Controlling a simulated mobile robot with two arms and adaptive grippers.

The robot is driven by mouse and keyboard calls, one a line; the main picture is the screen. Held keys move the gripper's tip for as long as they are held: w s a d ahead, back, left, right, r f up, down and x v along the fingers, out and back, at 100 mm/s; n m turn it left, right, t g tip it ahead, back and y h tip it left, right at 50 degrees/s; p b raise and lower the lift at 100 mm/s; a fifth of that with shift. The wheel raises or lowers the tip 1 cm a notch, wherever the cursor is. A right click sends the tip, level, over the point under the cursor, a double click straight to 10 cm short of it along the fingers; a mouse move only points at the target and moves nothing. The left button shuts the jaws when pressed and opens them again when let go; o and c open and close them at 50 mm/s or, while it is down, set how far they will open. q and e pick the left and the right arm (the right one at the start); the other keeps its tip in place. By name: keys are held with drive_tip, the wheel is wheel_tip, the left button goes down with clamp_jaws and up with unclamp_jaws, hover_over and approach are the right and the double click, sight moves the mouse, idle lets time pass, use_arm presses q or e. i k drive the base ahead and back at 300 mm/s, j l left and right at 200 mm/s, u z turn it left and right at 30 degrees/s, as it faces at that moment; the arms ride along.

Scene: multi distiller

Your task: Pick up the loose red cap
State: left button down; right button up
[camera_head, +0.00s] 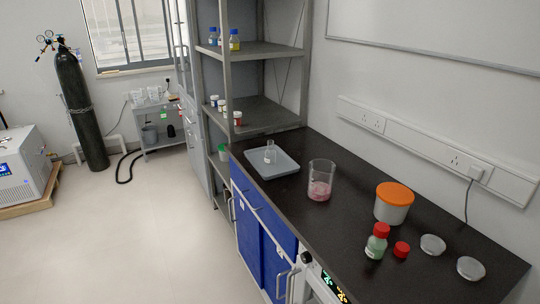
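A small loose red cap (401,250) lies on the dark countertop (345,246) near the front right. It sits just right of a small bottle (376,246) with pale green contents, which has its own red cap (381,230) on top. Neither of my grippers shows in this view.
A white tub with an orange lid (394,195) stands behind the cap. Two clear round dishes (432,245) lie to its right. A beaker with pink liquid (319,187) and a grey tray (286,161) holding a clear flask (270,153) stand further back. Shelves (262,112) rise beyond.

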sight(400, 249)
drive_tip(key=i+j, duration=0.2)
drive_tip(key=i+j+z, duration=0.35)
drive_tip(key=i+j, duration=0.15)
drive_tip(key=i+j+z, duration=0.35)
drive_tip(key=i+j, duration=0.15)
drive_tip(key=j, duration=0.15)
